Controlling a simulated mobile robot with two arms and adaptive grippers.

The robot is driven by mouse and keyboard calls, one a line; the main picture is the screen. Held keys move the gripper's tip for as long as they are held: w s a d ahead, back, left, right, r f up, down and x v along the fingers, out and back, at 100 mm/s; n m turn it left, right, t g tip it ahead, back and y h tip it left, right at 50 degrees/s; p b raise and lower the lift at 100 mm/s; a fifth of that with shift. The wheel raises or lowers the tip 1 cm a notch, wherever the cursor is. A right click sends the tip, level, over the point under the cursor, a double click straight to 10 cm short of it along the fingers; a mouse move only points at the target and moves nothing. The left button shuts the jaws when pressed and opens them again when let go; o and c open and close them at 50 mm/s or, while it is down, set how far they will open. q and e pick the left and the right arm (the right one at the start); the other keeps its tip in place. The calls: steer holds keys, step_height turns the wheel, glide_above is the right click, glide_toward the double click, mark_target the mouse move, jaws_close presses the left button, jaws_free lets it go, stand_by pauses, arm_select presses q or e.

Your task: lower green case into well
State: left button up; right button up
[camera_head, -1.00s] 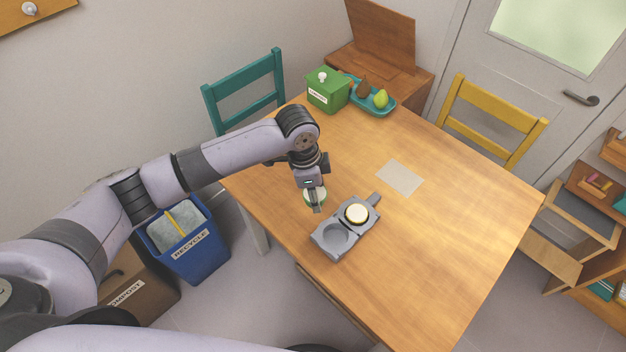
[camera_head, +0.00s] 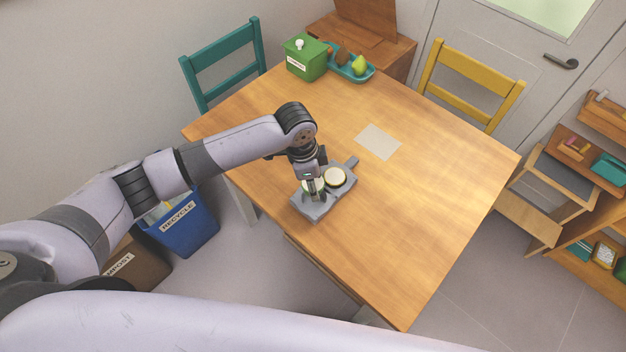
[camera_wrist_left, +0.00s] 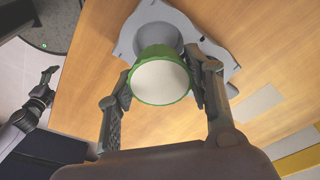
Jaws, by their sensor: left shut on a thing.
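The green case (camera_wrist_left: 160,75), a round piece with a pale top, is between the fingers of my left gripper (camera_head: 313,190). The left wrist view shows a finger of the gripper (camera_wrist_left: 160,85) on each side of its rim. The case (camera_head: 309,186) is over the near-left part of a grey two-well holder (camera_head: 313,211) on the table. In the wrist view part of an empty well (camera_wrist_left: 157,36) shows past the case. Whether the case touches the holder is hidden. My right gripper (camera_wrist_left: 45,88) appears small at the left of the wrist view, its fingers unclear.
A green box (camera_head: 306,58) and a teal tray (camera_head: 352,72) with fruit stand at the back. The table's right side is clear.

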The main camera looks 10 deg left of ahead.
stand_by(0.4)
arm_select(q)
steer(key=shift+f+b, duration=0.4)
steer(key=shift+f, duration=0.7)
steer(key=shift+f+b, duration=0.85)
steer(key=shift+f, duration=0.55)
stand_by(0.4)
steer(key=o, duration=0.9)
